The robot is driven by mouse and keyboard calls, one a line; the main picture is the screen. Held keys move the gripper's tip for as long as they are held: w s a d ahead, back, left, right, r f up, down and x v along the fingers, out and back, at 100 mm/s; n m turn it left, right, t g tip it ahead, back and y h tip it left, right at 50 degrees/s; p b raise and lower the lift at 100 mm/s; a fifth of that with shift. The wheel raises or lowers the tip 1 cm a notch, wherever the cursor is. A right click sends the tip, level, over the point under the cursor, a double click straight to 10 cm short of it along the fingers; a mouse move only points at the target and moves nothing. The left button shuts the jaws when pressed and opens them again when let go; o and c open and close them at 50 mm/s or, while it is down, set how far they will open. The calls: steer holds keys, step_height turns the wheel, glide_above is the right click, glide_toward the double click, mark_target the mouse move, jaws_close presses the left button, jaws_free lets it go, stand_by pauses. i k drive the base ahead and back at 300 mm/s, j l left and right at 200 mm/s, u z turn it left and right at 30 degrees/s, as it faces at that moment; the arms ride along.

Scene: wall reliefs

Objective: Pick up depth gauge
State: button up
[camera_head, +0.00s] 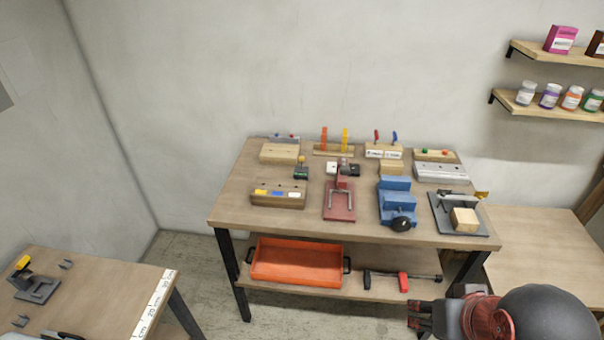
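I cannot tell for certain which item is the depth gauge. A small dark device (301,170) with a yellow top and a greenish face stands on the workbench (232,207), behind a wooden block, and may be it. My gripper (411,315) is at the bottom right, in front of the bench and well away from this device. Its two dark fingers point left with a gap between them, and nothing shows in the gap.
The bench holds a red press (340,205), a blue vise (397,203), a wooden block with coloured labels (278,194) and a grey plate with a wood cube (465,220). An orange tray (297,262) sits on the lower shelf. Another table (85,300) stands left.

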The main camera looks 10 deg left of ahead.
mark_target(303, 174)
steer(key=i+j+u, duration=0.15)
steer(key=i+u, duration=0.6)
steer(key=i, duration=0.25)
steer(key=i+l+u, duration=0.15)
steer(key=i+u, duration=0.25)
steer(key=i, duration=0.1)
